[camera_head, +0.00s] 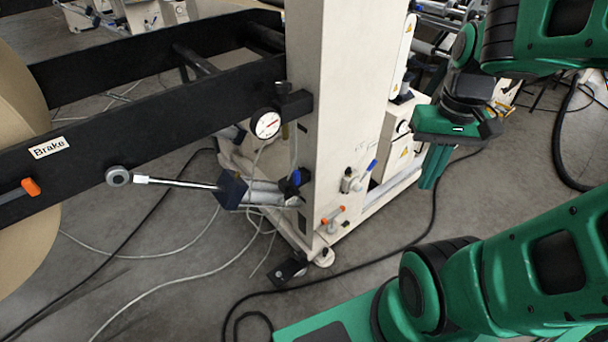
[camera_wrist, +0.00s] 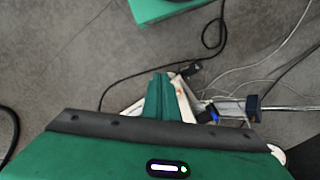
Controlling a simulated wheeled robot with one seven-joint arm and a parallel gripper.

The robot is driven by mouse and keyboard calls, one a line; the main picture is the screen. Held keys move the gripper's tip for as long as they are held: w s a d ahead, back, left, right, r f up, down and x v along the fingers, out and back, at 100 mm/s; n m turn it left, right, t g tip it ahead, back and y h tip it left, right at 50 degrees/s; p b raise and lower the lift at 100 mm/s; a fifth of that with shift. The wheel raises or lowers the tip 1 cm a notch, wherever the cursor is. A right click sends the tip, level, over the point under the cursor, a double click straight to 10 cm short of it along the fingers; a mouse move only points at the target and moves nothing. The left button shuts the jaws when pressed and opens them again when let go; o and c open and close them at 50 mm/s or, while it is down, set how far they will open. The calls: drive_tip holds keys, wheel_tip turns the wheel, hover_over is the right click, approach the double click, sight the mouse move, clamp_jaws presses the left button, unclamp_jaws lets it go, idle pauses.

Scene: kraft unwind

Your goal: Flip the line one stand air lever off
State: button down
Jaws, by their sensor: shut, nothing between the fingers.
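The cream stand column (camera_head: 338,100) rises in the middle of the head view. A small valve with a blue lever (camera_head: 372,166) sits low on its right face. An orange-ended handle (camera_head: 333,215) is below it, near the foot. Another blue part (camera_head: 297,177) is at the column's left edge by the air cylinder (camera_head: 262,192). I cannot tell from labels which is the air lever. My gripper (camera_head: 434,167) is shut and empty, pointing down, right of the column and apart from it. In the wrist view its fingers (camera_wrist: 163,98) are together; a blue part (camera_wrist: 213,117) shows to their right.
A black beam with a Brake label (camera_head: 48,148) and an orange-tipped handle (camera_head: 31,187) runs left beside a kraft roll (camera_head: 22,110). A pressure gauge (camera_head: 266,123) is on the column. Cables and hoses (camera_head: 180,280) lie on the floor. White cabinets (camera_head: 400,140) stand behind.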

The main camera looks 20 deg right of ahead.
drive_tip(key=w+f+n+t+y, duration=0.1)
drive_tip(key=w+f+n, duration=0.15)
drive_tip(key=w, duration=0.65)
drive_tip(key=w+f+n+y, duration=0.1)
drive_tip(key=w+f+n, duration=0.15)
drive_tip(key=w, duration=0.65)
drive_tip(key=n+t+y, duration=0.2)
drive_tip(key=n+y, duration=0.3)
approach(317, 163)
drive_tip(key=shift+s+a+r, duration=0.55)
drive_tip(key=shift+s+r, duration=0.15)
drive_tip(key=shift+r, duration=0.2)
drive_tip(key=x, duration=1)
drive_tip(key=shift+s+f, duration=0.1)
drive_tip(key=shift+s, duration=0.05)
drive_tip(key=a, duration=0.2)
drive_tip(key=s+a, duration=0.1)
drive_tip(key=shift+a, duration=0.35)
drive_tip(key=shift+s+h, duration=0.1)
drive_tip(key=shift+h, duration=0.2)
